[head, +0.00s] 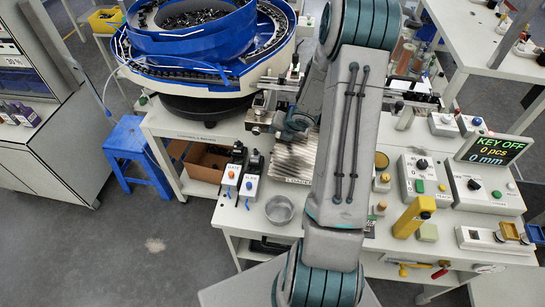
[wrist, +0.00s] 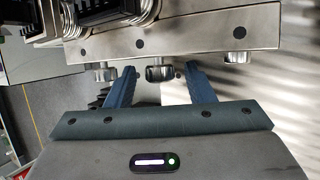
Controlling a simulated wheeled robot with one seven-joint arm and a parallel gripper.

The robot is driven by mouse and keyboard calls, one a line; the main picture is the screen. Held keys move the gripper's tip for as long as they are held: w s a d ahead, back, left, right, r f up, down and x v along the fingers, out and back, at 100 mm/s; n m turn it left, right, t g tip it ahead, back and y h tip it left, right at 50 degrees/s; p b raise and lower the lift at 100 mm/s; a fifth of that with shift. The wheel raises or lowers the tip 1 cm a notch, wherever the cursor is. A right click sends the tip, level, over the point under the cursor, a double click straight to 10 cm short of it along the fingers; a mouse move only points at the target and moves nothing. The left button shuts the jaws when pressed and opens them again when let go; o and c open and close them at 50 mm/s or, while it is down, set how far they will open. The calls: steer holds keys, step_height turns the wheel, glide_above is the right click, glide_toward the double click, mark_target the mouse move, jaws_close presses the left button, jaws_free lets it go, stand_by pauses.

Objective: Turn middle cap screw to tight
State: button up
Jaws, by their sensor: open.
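The middle cap screw (wrist: 160,74) is a knurled knob lying between the two blue fingers of my gripper (wrist: 159,69). The gripper is open, with a gap visible on both sides of the knob, and I cannot tell its depth between the fingers. The left cap screw (wrist: 104,73) is just outside the left finger. The right cap screw (wrist: 236,60) is clear of the right finger. In the head view my arm hides most of this spot.
A blue bowl feeder (head: 200,40) stands at the back left. Control boxes, a display (head: 492,149) reading KEY OFF and a yellow block (head: 413,216) fill the bench's right side. A round metal dish (head: 280,209) stands near the front edge. A blue stool (head: 138,155) is on the floor.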

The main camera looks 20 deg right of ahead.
steer(key=shift+w+a+n+g+h, duration=0.2)
steer(key=shift+a+n+g+h, duration=0.1)
steer(key=shift+g+h, duration=0.55)
steer(key=h, duration=0.1)
steer(key=g+h+b, duration=0.1)
steer(key=n+g+h+b, duration=0.1)
steer(key=h, duration=0.1)
steer(key=shift+w+a, duration=0.2)
steer(key=shift+a, duration=0.1)
steer(key=v, duration=1.4)
steer(key=s+a+m+y+b, duration=0.2)
steer(key=s+a+m+b, duration=0.2)
steer(key=s+m, duration=0.6)
steer(key=s+a+f+m+y+b, duration=0.1)
steer(key=s+a+m+b, duration=0.4)
steer(key=s+m, duration=0.6)
steer(key=shift+m+y+b, duration=0.45)
steer(key=shift+m+b, duration=0.15)
steer(key=shift+m, duration=3)
steer(key=shift+a+f, duration=0.1)
steer(key=shift+f, duration=0.05)
